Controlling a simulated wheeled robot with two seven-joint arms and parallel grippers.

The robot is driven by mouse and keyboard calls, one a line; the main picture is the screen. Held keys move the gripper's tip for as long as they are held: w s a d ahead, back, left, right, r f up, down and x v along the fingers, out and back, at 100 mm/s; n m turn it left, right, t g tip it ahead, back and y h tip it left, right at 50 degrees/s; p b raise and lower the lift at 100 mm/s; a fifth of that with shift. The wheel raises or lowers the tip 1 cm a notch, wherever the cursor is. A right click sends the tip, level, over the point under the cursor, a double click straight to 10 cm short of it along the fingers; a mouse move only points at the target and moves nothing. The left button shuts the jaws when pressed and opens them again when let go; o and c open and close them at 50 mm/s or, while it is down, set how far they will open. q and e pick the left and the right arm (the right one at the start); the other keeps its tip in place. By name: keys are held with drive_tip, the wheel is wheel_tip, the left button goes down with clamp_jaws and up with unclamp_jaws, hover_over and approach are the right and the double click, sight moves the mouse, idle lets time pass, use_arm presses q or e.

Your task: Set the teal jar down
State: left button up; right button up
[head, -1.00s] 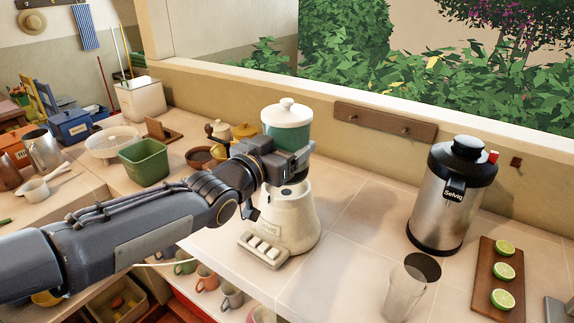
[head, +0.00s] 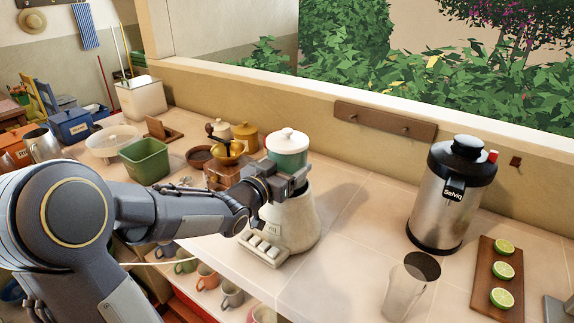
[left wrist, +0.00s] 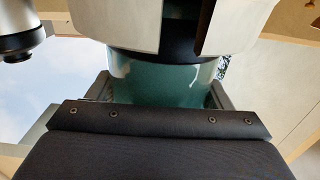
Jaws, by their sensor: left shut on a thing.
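The teal jar (head: 288,158) has a white lid with a round knob and looks upright. My left gripper (head: 290,182) is shut on it, with the fingers around its lower part. The jar is directly above the cream blender base (head: 292,222), which has a row of buttons at its front. In the left wrist view the teal jar (left wrist: 160,84) shows between the two fingers, with a dark ring and pale body beyond it. I cannot tell whether the jar touches the base, as the gripper hides the join. My right gripper is not in view.
A steel blender-like dispenser (head: 452,198) stands to the right, with a clear glass (head: 408,288) and a board of limes (head: 487,283) nearby. A coffee grinder (head: 226,158) and green bin (head: 145,160) are to the left. The counter right of the base is clear.

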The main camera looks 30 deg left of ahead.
use_arm(q)
drive_tip(key=o, duration=1.4)
